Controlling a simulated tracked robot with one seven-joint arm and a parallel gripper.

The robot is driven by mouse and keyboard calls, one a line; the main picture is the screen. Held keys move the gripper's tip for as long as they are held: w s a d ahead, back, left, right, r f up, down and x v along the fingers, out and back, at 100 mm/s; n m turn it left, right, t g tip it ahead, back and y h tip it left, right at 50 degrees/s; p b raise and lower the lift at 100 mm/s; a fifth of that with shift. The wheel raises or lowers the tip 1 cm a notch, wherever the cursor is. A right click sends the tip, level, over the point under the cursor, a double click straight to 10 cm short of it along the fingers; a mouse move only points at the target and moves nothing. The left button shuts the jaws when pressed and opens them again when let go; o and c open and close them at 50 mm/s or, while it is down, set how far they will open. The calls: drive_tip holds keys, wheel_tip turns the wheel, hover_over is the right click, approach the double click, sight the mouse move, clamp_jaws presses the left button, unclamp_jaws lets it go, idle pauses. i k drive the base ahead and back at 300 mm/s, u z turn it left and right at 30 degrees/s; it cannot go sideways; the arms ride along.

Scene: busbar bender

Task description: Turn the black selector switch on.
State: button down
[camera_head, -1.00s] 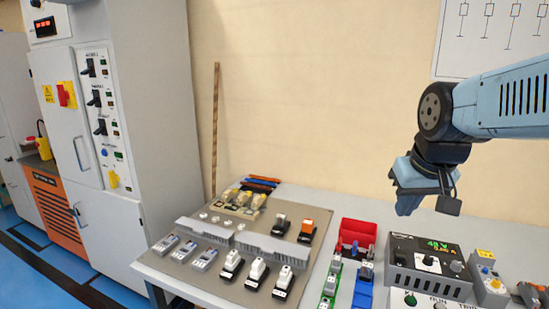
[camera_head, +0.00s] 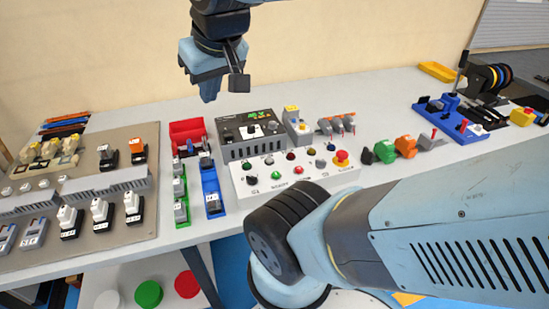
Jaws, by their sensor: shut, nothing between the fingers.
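A white control box (camera_head: 315,184) stands on the table, with several round buttons and knobs on its sloped face. A black knob (camera_head: 252,180) sits at its lower left and looks like the black selector switch; its pointer direction is too small to read. Behind it is a dark unit (camera_head: 250,147) with a green display and another black knob (camera_head: 251,131). My gripper (camera_head: 208,98) is shut and empty, pointing down. In the picture it is above and left of the control box, apart from it.
A red emergency-stop button (camera_head: 342,157) is on the box's right end. Green and blue rail modules (camera_head: 212,190) and a red bin (camera_head: 188,130) stand to the left. Green and orange clamps (camera_head: 405,147) stand to the right. My arm link crosses in front.

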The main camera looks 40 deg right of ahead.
sight(252, 180)
drive_tip(key=z, duration=0.7)
drive_tip(key=k, duration=1.55)
drive_tip(key=u, duration=0.55)
drive_tip(key=i, duration=0.95)
drive_tip(key=z, duration=0.05)
